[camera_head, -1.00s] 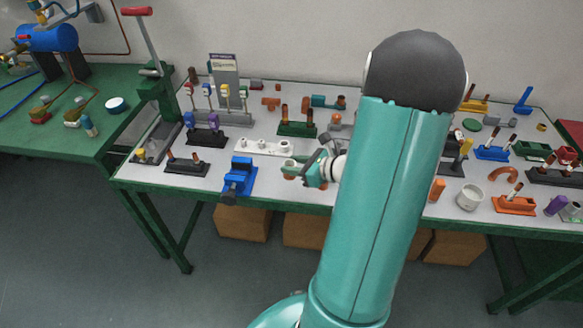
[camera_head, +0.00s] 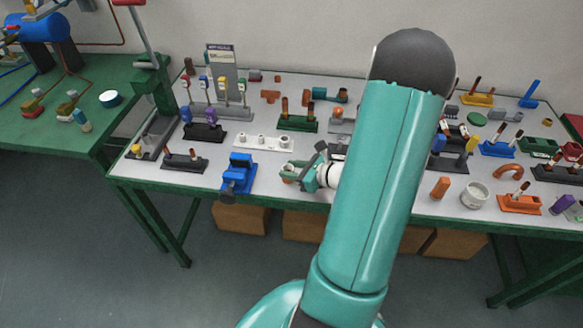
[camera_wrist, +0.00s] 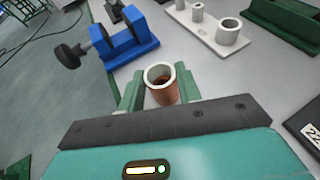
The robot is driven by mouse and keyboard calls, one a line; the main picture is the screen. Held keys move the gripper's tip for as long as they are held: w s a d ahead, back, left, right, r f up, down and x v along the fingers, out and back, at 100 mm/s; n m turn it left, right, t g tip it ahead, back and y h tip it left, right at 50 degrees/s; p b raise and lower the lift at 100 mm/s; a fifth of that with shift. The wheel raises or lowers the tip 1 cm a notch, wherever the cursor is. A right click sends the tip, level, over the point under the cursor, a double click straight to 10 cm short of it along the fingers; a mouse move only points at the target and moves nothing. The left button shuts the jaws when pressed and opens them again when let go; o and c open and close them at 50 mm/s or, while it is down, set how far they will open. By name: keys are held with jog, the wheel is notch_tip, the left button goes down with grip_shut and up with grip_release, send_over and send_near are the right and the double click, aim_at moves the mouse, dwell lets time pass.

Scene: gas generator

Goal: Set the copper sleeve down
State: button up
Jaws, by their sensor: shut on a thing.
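The copper sleeve (camera_wrist: 162,90) is a short, open-ended brown tube with a pale rim, seen from above in the wrist view. My gripper (camera_wrist: 158,92) is shut on it, with one green finger on each side. In the head view my gripper (camera_head: 289,171) is low over the front of the white table (camera_head: 225,148), just right of the blue vise (camera_head: 238,174). The sleeve (camera_head: 288,178) shows there as a small brown patch between the fingers. I cannot tell whether its lower end touches the tabletop.
A white block with several round sockets (camera_head: 263,142) stands behind my gripper; it also shows in the wrist view (camera_wrist: 208,28). A green block (camera_wrist: 285,24) is at the upper right. A dark holder (camera_head: 184,161) stands left of the vise. The table's front edge is close.

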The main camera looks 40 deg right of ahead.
jog(key=shift+s, duration=0.1)
jog(key=o, duration=1)
jog(key=shift+f, duration=0.1)
